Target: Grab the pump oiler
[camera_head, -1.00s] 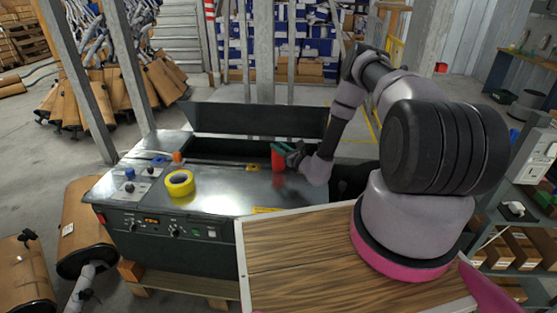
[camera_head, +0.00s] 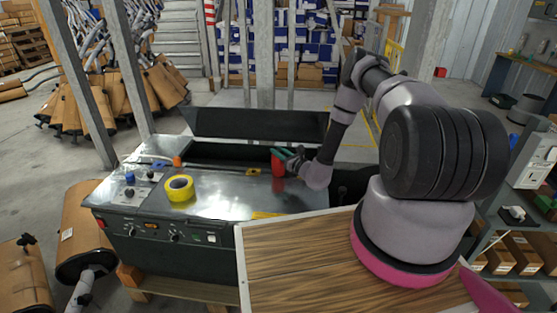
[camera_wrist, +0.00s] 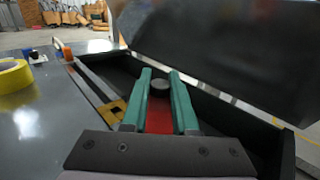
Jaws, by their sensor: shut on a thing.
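The pump oiler (camera_head: 278,165) is a red upright body standing at the right part of the grey metal machine top, near the edge of the dark trough. In the wrist view its red body (camera_wrist: 159,118) and a dark round cap (camera_wrist: 159,87) show between the fingers. My gripper (camera_head: 284,153) reaches it from the right. Its two green fingers lie on either side of the red body in the wrist view (camera_wrist: 160,76), and it is shut on the oiler. The oiler's lower part is hidden by the gripper in the wrist view.
A yellow tape roll (camera_head: 180,188) lies on the machine top (camera_head: 222,190), left of the oiler. A small yellow piece (camera_head: 253,171) sits at the trough's near edge. A raised black panel (camera_head: 255,123) stands behind the trough. A wood-grain board (camera_head: 295,262) is in front.

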